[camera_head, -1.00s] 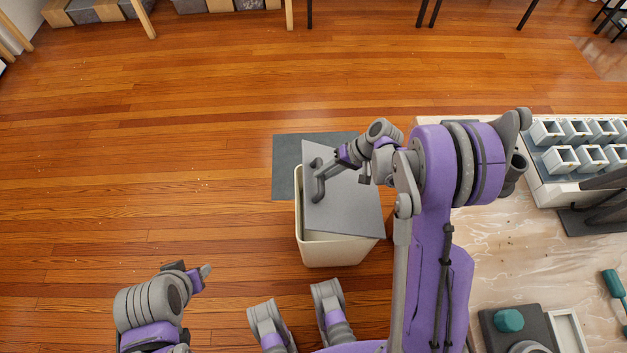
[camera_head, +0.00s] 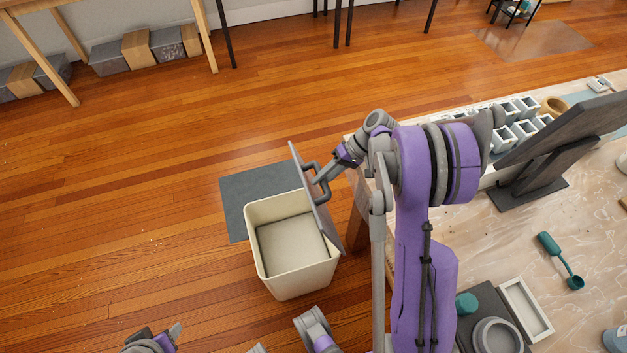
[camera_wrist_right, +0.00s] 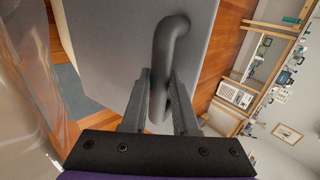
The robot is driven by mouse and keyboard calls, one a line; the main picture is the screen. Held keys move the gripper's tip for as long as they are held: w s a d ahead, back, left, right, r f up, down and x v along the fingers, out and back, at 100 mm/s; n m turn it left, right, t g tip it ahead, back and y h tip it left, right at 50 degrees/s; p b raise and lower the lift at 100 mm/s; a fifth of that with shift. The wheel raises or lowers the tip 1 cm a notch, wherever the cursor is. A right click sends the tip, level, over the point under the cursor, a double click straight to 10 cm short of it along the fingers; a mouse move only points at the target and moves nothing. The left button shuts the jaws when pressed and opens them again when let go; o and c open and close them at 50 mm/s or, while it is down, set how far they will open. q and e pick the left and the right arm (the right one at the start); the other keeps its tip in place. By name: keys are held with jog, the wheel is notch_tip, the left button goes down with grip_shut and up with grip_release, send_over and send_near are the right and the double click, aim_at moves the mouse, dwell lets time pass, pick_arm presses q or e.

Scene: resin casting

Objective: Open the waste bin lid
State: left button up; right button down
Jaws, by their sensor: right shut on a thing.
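The cream waste bin (camera_head: 290,275) stands on the floor, left of the worktable. Its grey lid (camera_head: 308,195) stands steeply raised along the bin's right side, and the bin's inside shows, empty. My right gripper (camera_head: 322,181) is shut on the lid's dark bar handle (camera_head: 310,168). In the right wrist view the handle (camera_wrist_right: 168,50) runs down between the two fingers (camera_wrist_right: 160,100), with the grey lid panel (camera_wrist_right: 110,40) behind it. My left gripper (camera_head: 160,336) is at the bottom left, away from the bin; its jaw opening is not clear.
A dark grey mat (camera_head: 240,190) lies on the floor behind the bin. The worktable (camera_head: 490,235) at the right is close to the raised lid and holds a dark stand (camera_head: 530,190), white moulds and a teal ladle (camera_head: 560,260).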

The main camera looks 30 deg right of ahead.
jog(key=shift+s+d+f, duration=0.1)
jog(key=shift+d+f, duration=0.15)
jog(key=shift+d, duration=0.1)
jog(key=c, duration=1)
grip_release()
jog(key=o, duration=0.3)
jog(key=shift+w, duration=0.2)
jog(key=shift+r, duration=0.1)
jog(key=shift+s, duration=0.1)
jog(key=p+v, duration=0.1)
jog(key=v, duration=0.9)
jog(key=shift+d+r, duration=0.25)
